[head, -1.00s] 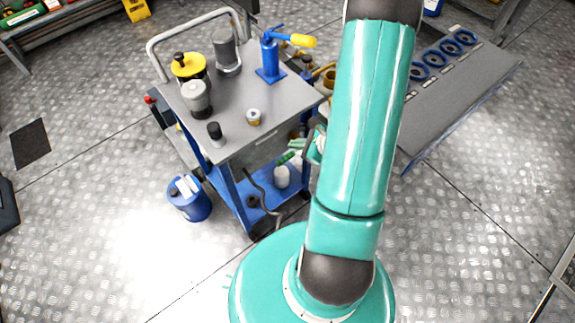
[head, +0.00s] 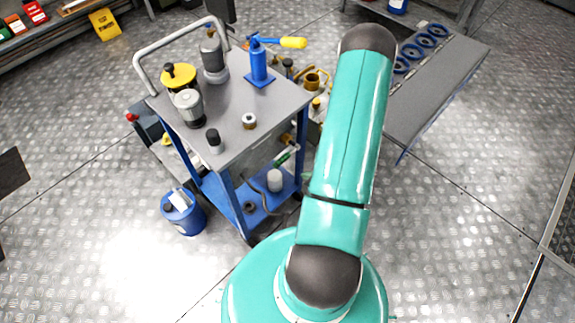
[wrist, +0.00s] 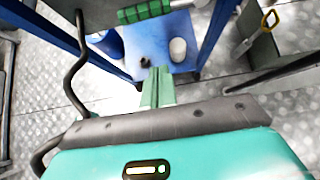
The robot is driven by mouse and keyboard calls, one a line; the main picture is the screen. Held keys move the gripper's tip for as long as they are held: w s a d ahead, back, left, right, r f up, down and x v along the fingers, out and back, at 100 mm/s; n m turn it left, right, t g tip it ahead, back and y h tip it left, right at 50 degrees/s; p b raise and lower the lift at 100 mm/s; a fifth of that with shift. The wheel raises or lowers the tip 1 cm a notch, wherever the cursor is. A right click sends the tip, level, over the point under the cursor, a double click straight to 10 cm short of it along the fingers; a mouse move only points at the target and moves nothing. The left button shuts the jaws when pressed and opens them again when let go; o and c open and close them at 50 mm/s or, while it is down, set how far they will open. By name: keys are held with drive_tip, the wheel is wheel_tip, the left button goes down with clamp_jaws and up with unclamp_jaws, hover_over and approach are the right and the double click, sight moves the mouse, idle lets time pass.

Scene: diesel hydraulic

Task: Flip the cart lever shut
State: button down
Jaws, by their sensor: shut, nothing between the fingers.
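The grey-topped blue cart (head: 200,108) stands left of my arm in the head view. On its top is a blue hand pump (head: 258,68) with a lever whose yellow handle (head: 293,42) sticks out to the right, roughly level. The lever is not in the wrist view. My gripper (wrist: 158,82) shows in the wrist view with its pale green fingers together and empty. It points toward the cart's blue lower shelf (wrist: 178,33), apart from the lever. In the head view my gripper cannot be made out.
A white container (wrist: 178,50) is on the lower shelf. A black hose (wrist: 75,75) hangs at left.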

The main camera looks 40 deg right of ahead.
drive_tip(key=shift+d+f, duration=0.1)
drive_tip(key=shift+d, duration=0.05)
drive_tip(key=x, duration=1)
drive_tip(key=r, duration=0.1)
drive_tip(key=w+r, duration=0.1)
drive_tip(key=r, duration=0.2)
drive_tip(key=shift+w, duration=0.3)
drive_tip(key=shift+r+m+y, duration=0.3)
drive_tip(key=shift+r+y, duration=0.1)
drive_tip(key=shift+y, duration=0.1)
wheel_tip(320, 180, up, 7)
drive_tip(key=m+t+y, duration=0.1)
drive_tip(key=m+y, duration=0.4)
drive_tip(key=y, duration=0.3)
hover_over(296, 149)
drive_tip(key=s+a, duration=0.1)
drive_tip(key=s, duration=0.2)
drive_tip(key=shift+w+f, duration=0.1)
drive_tip(key=shift+w, duration=0.05)
